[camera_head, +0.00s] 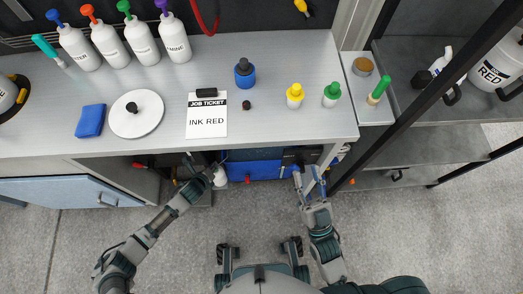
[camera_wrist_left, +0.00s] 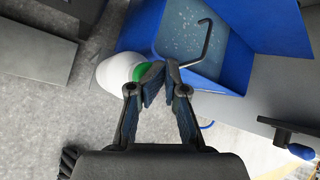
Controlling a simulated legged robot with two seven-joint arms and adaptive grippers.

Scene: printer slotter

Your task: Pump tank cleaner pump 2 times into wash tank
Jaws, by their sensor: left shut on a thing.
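The tank cleaner pump is a white bottle with a green collar (camera_wrist_left: 120,74), at the upper left in the left wrist view; it shows small as a white shape below the bench in the head view (camera_head: 220,177). My left gripper (camera_wrist_left: 166,76) is shut on the pump's top, and its fingers hide the pump head. A thin dark bent spout (camera_wrist_left: 207,40) runs from there over the blue wash tank (camera_wrist_left: 150,22), which holds speckled liquid. My left gripper also shows in the head view (camera_head: 207,168). My right gripper (camera_head: 309,174) is open and empty, right of the tank.
The bench (camera_head: 290,60) above holds several white bottles, a job ticket (camera_head: 206,121) reading INK RED, and yellow- and green-capped bottles. A shelf unit stands at right with a RED container (camera_head: 495,65). The floor in front is open.

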